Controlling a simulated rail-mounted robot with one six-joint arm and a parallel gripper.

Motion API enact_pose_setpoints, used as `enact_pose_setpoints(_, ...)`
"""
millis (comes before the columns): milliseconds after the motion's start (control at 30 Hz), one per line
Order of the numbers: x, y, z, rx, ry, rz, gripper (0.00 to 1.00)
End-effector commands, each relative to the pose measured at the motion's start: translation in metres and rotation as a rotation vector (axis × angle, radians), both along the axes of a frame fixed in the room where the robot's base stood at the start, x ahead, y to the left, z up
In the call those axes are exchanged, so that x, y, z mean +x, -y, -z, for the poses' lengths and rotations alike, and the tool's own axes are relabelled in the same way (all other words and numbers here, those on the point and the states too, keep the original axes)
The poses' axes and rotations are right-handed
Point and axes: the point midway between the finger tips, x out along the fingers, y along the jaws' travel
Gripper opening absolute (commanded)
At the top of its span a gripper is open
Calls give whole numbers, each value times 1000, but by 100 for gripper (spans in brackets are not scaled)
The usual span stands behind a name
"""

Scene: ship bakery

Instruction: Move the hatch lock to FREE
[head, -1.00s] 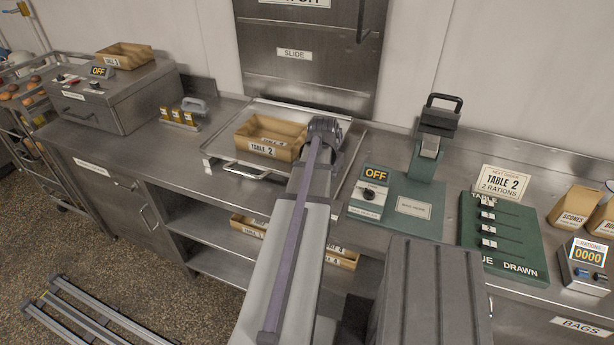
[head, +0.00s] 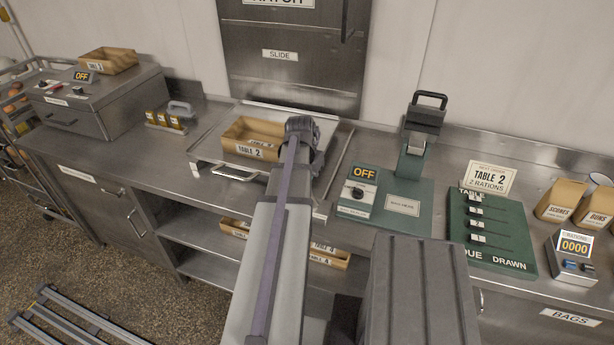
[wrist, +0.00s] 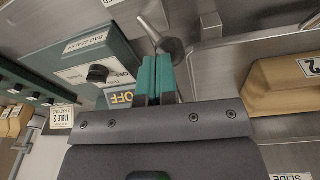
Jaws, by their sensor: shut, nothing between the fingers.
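The hatch (head: 292,75) is a steel panel on the back wall, with a SLIDE label and a dark vertical handle (head: 348,22) at its upper right. No lock marked FREE can be read in either view. In the wrist view, my gripper (wrist: 157,60) has two green fingers pressed together, with nothing between them. Just past the fingertips is a grey metal cone-shaped piece with a short rod (wrist: 167,42); I cannot tell if it is the hatch lock or if the fingers touch it. In the head view my arm hides the gripper.
A TABLE 2 box (head: 236,136) sits on a metal tray (head: 205,172) below the hatch. A green sealer (head: 412,225) reading OFF stands right of my arm. Farther right are a green slider board (head: 512,225) and a counter box (head: 577,262) reading 0000.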

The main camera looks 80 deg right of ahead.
Motion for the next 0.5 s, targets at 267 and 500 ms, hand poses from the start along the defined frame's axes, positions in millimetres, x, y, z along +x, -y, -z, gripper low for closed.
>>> enact_pose_setpoints(267,-9,-9,-36,-1,0,-10,0)
enact_pose_setpoints(500,-1,-15,-99,-1,0,-13,0)
